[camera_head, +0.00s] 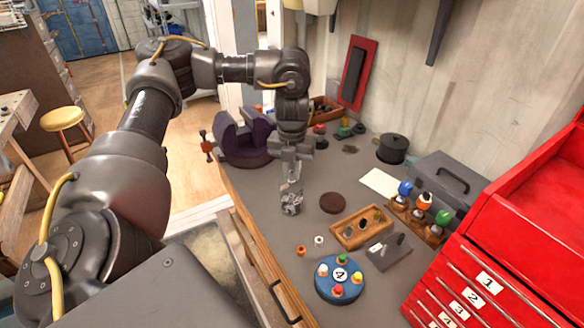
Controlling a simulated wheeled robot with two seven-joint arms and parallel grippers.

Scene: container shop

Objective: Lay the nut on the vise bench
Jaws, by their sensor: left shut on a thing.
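The vise bench (255,197) has a grey top and wooden front, with a dark purple vise (247,140) at its far left. My left gripper (290,168) points down over the bench, right of the vise. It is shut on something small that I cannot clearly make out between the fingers. A grey, mottled object (291,199) shows directly below the fingertips; I cannot tell whether it touches them. A small copper-coloured ring (300,250) and a small pale ring (319,241) lie on the bench top; either looks like a nut. My right gripper is not in view.
A brown disc (333,203), a wooden tray (361,227), a blue round stand (340,280) with coloured pieces and a black pot (393,149) stand on the bench. A red drawer cabinet (480,285) is at right. A yellow stool (64,118) stands at left.

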